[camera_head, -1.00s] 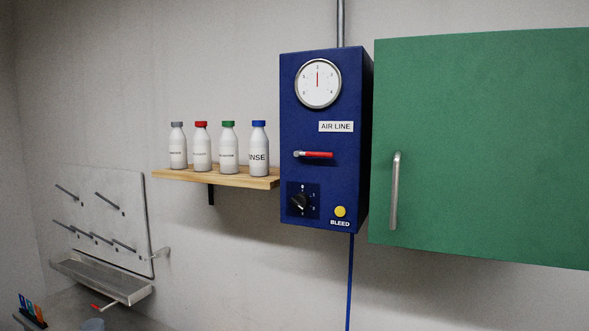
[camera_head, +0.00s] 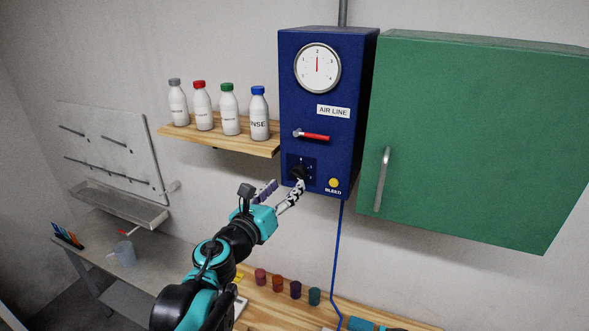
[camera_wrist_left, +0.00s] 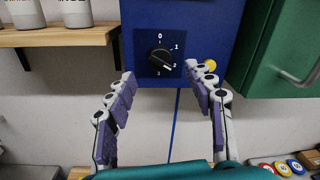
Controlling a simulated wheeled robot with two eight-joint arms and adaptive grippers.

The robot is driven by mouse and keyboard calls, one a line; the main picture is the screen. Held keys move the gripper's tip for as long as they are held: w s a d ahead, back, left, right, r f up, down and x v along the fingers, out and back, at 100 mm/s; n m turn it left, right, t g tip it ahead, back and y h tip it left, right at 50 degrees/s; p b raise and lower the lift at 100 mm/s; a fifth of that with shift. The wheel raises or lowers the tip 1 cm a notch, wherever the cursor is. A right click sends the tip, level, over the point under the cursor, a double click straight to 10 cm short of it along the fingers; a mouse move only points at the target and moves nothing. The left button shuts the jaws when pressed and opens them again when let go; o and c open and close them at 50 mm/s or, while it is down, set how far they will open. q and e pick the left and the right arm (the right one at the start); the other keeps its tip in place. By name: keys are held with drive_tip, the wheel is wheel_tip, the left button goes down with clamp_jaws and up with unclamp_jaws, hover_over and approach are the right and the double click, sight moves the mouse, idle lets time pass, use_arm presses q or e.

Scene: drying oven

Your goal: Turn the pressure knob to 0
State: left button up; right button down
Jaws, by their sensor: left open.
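The pressure knob (camera_head: 298,172) is a black rotary knob low on the front of the blue air line box (camera_head: 300,105). In the left wrist view the knob (camera_wrist_left: 160,58) sits on a dark dial plate with 0 at the top and 1, 2 and 3 around it. Its white mark points to the lower right, near 2. My left gripper (camera_head: 283,188) is open and empty in front of the box's lower part. In the left wrist view its fingers (camera_wrist_left: 160,80) stand apart, below and to either side of the knob, without visible contact. My right gripper is not in view.
A yellow bleed button (camera_head: 334,183) lies right of the knob, with a red-handled lever (camera_head: 312,136) above. A green cabinet (camera_head: 470,140) stands close on the right. A wooden shelf (camera_head: 190,136) with several bottles is on the left. Small coloured cups (camera_head: 278,284) stand on the bench below.

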sight(295, 177)
use_arm(q)
drive_tip(key=p+x, duration=0.1)
drive_tip(key=x, duration=0.5)
drive_tip(key=shift+w, duration=0.15)
drive_tip(key=c, duration=1.2)
